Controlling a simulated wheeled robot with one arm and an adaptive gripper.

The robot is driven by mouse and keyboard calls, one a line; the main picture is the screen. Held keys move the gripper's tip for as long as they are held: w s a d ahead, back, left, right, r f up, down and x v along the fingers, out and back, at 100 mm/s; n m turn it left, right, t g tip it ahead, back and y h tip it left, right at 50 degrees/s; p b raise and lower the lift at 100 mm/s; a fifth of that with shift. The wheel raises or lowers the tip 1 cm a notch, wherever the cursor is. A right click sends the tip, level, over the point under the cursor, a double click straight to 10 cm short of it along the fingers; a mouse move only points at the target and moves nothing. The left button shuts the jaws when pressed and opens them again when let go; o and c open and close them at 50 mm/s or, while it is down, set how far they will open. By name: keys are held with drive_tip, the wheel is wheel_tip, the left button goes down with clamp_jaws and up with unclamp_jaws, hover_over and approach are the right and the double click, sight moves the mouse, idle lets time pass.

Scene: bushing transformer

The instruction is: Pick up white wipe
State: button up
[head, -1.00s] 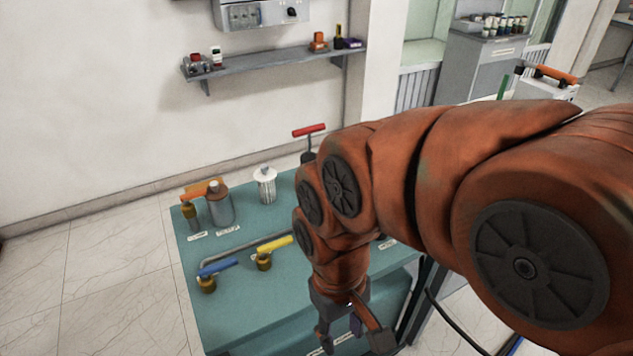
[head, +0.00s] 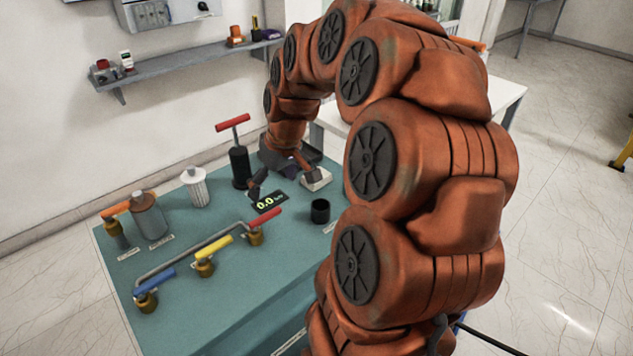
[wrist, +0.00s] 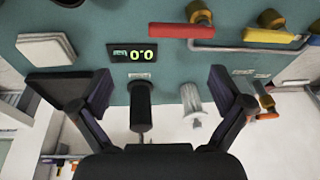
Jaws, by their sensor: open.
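The white wipe appears to be a pale square pad (head: 317,181) at the far right part of the teal table, beside my gripper and partly covered by it in the head view. In the wrist view the same pale square (wrist: 46,49) lies flat at the upper left, outside the fingers and apart from them. My gripper (head: 283,181) is above the far side of the table. Its two fingers are spread wide and empty in the wrist view (wrist: 160,88).
A black pump with a red handle (head: 238,166) stands close left of my gripper. A black cup (head: 320,211), a 0.0 display (head: 270,200) and a white cylinder (head: 195,187) are nearby. Colored valve handles on a pipe (head: 190,258) occupy the front left. The table's near right is clear.

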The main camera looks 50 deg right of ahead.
drive_tip(key=shift+m+t+h, duration=0.6)
drive_tip(key=shift+t+h, duration=0.1)
drive_tip(key=shift+t, duration=0.1)
drive_tip(key=d+f, duration=0.1)
drive_tip(key=d, duration=0.5)
drive_tip(key=d+f, duration=0.1)
drive_tip(key=d, duration=0.5)
drive_tip(key=d+f, duration=0.1)
drive_tip(key=d, duration=0.5)
drive_tip(key=shift+w+d+f+b, duration=0.1)
drive_tip(key=shift+d+f+b, duration=0.05)
drive_tip(key=shift+b, duration=0.25)
drive_tip(key=shift+w+p+x, duration=0.15)
drive_tip(key=shift+p+x, duration=0.4)
drive_tip(key=shift+x, duration=1.3)
drive_tip(key=shift+w+p+x, duration=0.1)
drive_tip(key=shift+p+x, duration=0.45)
drive_tip(key=shift+x, duration=1.3)
drive_tip(key=shift+c, duration=0.4)
drive_tip(key=c, duration=0.8)
drive_tip(key=shift+r, duration=0.25)
wheel_tip(320, 180, up, 10)
drive_tip(key=shift+f+b, duration=0.1)
drive_tip(key=shift+b, duration=1)
